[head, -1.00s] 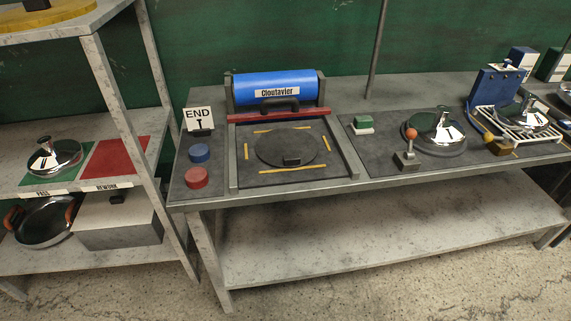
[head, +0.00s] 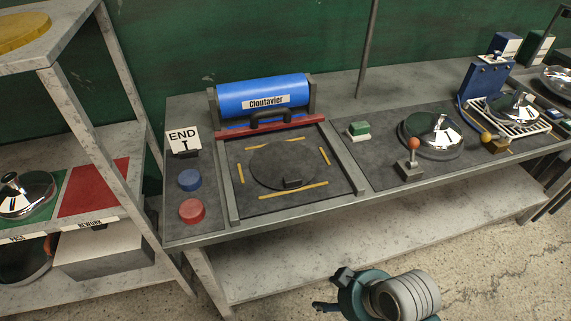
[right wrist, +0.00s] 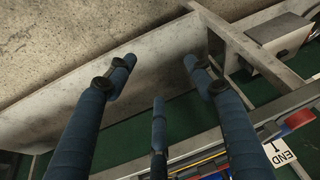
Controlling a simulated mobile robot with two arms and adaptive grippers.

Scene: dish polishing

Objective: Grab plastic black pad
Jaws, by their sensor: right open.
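I cannot make out the pad in that view. My left gripper is not in view.
A blue roller (head: 262,96) and red bar (head: 270,127) stand behind the pad. An END sign (head: 183,140), blue button (head: 190,180) and red button (head: 192,210) are left. A lever (head: 411,160) and shiny lid (head: 432,130) are right. The bench's lower shelf (head: 290,260) is bare.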

